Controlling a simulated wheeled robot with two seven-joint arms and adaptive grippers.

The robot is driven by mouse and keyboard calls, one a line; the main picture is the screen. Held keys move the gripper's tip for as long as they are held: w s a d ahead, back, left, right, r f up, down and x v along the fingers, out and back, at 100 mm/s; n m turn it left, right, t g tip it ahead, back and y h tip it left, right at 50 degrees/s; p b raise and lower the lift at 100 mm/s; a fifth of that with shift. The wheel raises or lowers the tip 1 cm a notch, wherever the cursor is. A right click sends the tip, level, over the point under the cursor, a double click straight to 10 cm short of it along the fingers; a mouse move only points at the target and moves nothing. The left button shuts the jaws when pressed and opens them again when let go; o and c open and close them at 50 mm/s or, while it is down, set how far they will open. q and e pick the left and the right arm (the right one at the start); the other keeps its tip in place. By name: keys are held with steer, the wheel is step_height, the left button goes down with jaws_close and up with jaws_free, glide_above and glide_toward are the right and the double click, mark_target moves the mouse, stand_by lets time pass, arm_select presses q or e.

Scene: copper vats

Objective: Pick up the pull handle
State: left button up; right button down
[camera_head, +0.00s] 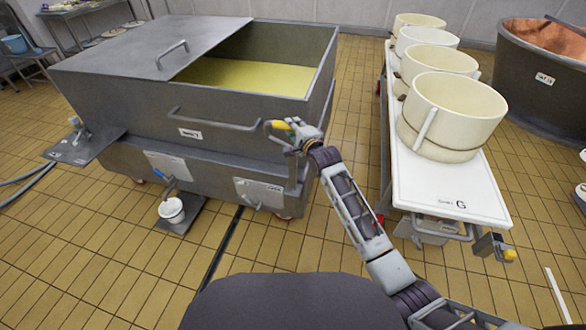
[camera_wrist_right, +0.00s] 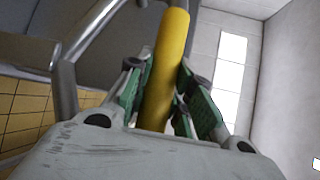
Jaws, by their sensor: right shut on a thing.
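A yellow rod-shaped handle, which I take for the pull handle, (camera_head: 279,125) is at the right front corner of the grey vat, beside the end of its grey bar. In the right wrist view the yellow handle (camera_wrist_right: 166,65) stands between the green-padded fingers. My right gripper (camera_head: 292,128) is shut on it, and its fingers (camera_wrist_right: 160,100) lie on both sides. The handle's lower end is hidden by the gripper. I cannot tell whether it is joined to anything. My left gripper is not in view.
The grey vat (camera_head: 130,105) holds yellow liquid (camera_head: 250,77) and has a bent bar (camera_head: 215,124) on its front. A white table (camera_head: 450,190) with several cream tubs (camera_head: 452,105) stands to the right. A copper vat (camera_head: 545,80) is behind it. Tiled floor lies clear in front.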

steer(key=shift+r, duration=0.15)
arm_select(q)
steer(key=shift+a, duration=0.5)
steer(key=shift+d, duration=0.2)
arm_select(e)
steer(key=shift+r, duration=0.1)
steer(key=shift+w+r, duration=0.1)
steer(key=shift+r, duration=0.6)
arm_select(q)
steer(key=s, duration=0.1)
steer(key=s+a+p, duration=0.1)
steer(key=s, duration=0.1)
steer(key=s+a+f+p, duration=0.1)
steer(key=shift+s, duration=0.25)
arm_select(e)
step_height(320, 180, up, 16)
steer(key=shift+r, duration=0.2)
